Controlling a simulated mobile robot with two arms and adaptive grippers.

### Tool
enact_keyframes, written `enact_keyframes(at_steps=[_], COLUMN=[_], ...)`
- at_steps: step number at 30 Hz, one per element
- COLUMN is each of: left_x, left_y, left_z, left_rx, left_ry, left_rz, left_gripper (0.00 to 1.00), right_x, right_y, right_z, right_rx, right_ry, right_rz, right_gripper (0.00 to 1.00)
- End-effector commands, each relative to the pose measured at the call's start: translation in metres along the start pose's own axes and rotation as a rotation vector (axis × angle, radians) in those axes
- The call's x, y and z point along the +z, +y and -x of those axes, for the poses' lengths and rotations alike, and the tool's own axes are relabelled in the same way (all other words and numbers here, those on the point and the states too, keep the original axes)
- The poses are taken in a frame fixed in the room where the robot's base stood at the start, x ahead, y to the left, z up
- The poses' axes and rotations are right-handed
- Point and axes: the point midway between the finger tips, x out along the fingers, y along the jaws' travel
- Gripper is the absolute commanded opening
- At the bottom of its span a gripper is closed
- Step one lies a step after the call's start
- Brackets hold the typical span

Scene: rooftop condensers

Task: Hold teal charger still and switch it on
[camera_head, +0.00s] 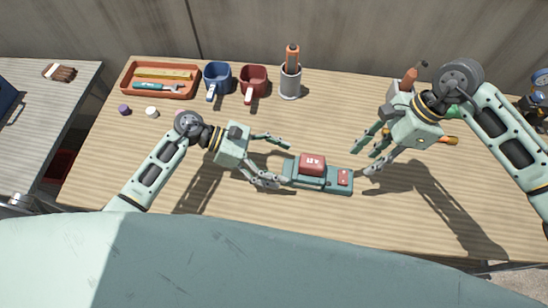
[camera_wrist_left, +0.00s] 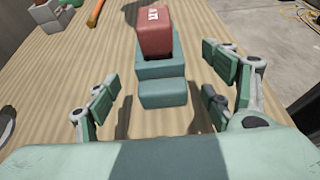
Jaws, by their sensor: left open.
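The teal charger (camera_head: 318,186) lies flat on the wooden table near its front middle. A red battery block (camera_head: 312,164) with white lettering sits on it, and a small red switch part (camera_head: 344,177) is at its right end. Whether the switch is on cannot be told. My left gripper (camera_head: 286,162) is open at the charger's left end. In the left wrist view the charger (camera_wrist_left: 162,93) lies ahead, in line with the gap between the fingers, and the battery (camera_wrist_left: 155,30) hides the switch. My right gripper (camera_head: 364,161) is open, just right of the charger and apart from it.
An orange tray (camera_head: 126,84) with tools, a blue mug (camera_head: 217,77), a red mug (camera_head: 253,80) and a grey holder (camera_head: 290,82) stand along the back. Small purple and white caps lie at left. An orange-handled tool (camera_head: 449,140) lies behind my right gripper. The table's front is clear.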

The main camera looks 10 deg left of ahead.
Motion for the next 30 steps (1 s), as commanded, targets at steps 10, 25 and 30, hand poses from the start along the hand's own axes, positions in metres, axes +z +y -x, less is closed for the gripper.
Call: enact_keyframes(at_steps=[10,25,30], left_x=[0.001,0.000,0.000], left_y=[0.000,0.000,0.000], left_z=[-0.052,-0.066,-0.066], left_rx=[0.001,0.002,0.002], left_ry=[-0.005,-0.003,-0.003], left_rz=[0.006,0.005,0.006], left_gripper=[0.75,0.72,0.57], right_x=[0.000,0.000,0.000], right_y=[0.000,0.000,0.000], right_z=[0.000,0.000,0.000], right_rx=[0.000,0.000,0.000], right_ry=[0.000,0.000,0.000], right_rz=[0.000,0.000,0.000], right_gripper=[0.31,0.31,0.31])
